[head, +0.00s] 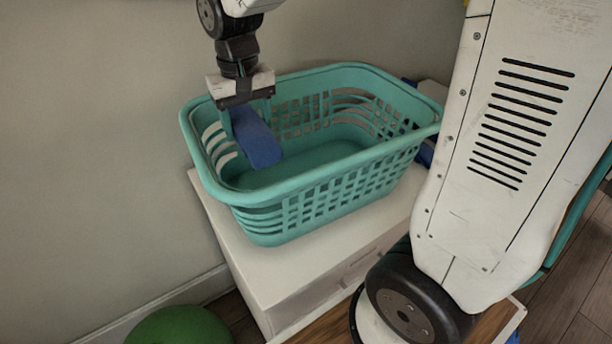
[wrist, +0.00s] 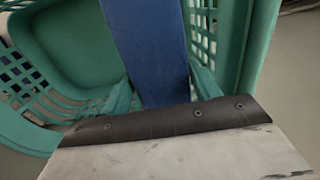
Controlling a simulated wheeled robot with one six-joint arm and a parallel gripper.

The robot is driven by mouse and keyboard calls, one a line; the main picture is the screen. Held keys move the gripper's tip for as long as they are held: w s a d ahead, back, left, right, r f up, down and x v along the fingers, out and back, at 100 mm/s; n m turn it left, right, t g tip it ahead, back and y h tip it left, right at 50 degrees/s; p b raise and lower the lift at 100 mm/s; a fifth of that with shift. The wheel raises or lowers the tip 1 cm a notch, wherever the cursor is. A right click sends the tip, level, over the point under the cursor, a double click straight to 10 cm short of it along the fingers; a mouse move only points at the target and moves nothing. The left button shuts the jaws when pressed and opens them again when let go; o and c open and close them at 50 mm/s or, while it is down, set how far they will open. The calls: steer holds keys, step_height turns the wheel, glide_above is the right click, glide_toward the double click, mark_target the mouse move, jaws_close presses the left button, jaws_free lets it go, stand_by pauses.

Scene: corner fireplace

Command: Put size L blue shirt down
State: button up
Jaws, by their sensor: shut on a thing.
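A blue folded shirt (head: 255,137) hangs from my gripper (head: 240,106) inside the left end of a teal laundry basket (head: 310,195). The gripper points down over the basket's left rim and is shut on the shirt's upper end. In the wrist view the shirt (wrist: 148,50) extends away from the gripper, with the basket (wrist: 75,50) around it. I cannot tell whether the shirt's lower end touches the basket floor. No size label is readable.
The basket stands on a white cabinet (head: 255,265) against a plain wall (head: 90,120). A green rounded object (head: 180,327) is on the floor at the lower left. A blue item (head: 426,153) shows behind the basket's right end. The rest of the basket's interior looks empty.

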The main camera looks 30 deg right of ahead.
glide_toward(259, 187)
steer(key=s+f, duration=0.1)
steer(key=s+a+f, duration=0.1)
steer(key=s, duration=0.1)
steer(key=s+a+f, duration=0.1)
steer(key=s, duration=0.1)
steer(key=shift+s+f, duration=0.15)
steer(key=shift+f, duration=0.15)
steer(key=shift+f, duration=0.45)
steer(key=o, duration=1.1)
steer(key=shift+c, duration=0.2)
step_height(259, 187, up, 13)
steer(key=s+d+r, duration=0.1)
steer(key=s+r, duration=0.2)
steer(key=s, duration=0.4)
steer(key=s+d+r, duration=0.2)
steer(key=s+r, duration=0.2)
steer(key=s, duration=0.4)
steer(key=s+d+r+n+t, duration=0.1)
steer(key=s+d+r, duration=0.1)
steer(key=s, duration=0.5)
steer(key=shift+s+d+r, duration=0.15)
steer(key=shift+r, duration=0.75)
